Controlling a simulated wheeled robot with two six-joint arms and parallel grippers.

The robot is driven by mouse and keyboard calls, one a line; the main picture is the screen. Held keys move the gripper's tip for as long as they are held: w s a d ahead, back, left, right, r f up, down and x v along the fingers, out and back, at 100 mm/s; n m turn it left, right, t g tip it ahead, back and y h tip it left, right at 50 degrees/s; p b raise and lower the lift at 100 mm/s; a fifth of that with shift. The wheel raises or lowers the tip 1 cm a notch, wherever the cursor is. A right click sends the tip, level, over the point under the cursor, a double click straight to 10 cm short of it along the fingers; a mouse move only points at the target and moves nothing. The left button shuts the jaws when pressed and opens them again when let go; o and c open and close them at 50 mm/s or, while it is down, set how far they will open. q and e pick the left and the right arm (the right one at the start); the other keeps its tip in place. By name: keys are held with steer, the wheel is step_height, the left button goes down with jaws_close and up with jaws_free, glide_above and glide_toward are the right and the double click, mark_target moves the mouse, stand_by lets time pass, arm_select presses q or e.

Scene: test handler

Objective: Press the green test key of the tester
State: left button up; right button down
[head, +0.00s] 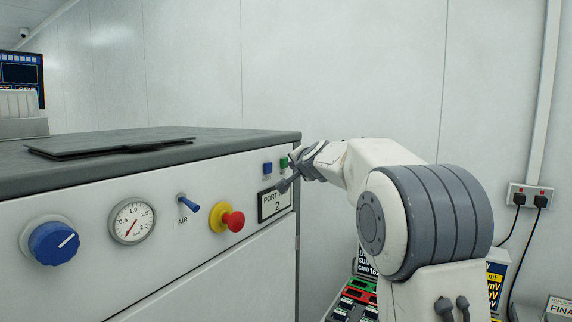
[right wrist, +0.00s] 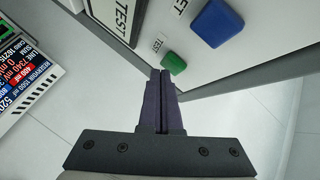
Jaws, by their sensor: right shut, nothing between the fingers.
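The green test key (head: 284,163) is at the right end of the tester's (head: 165,200) white front panel, just right of a blue key (head: 267,168). In the right wrist view the green key (right wrist: 174,63) sits beside a small "TEST" label. My right gripper (head: 284,185) is shut and empty in front of the panel's right end. In the right wrist view its closed fingertips (right wrist: 161,73) appear just below and left of the green key. I cannot tell whether they touch the panel. My left gripper is not in view.
The blue key (right wrist: 217,22) is close to the green one. A wall outlet (head: 530,196) with cables is at right.

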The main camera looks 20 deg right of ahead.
steer(key=shift+w+a, duration=0.2)
steer(key=shift+w, duration=0.15)
stand_by(0.3)
steer(key=shift+s, duration=0.1)
steer(key=shift+s+d+b, duration=0.45)
steer(key=shift+s, duration=0.15)
steer(key=s+d+b, duration=0.1)
steer(key=s+b, duration=0.1)
steer(key=s+d+b, duration=0.2)
stand_by(0.7)
stand_by(0.5)
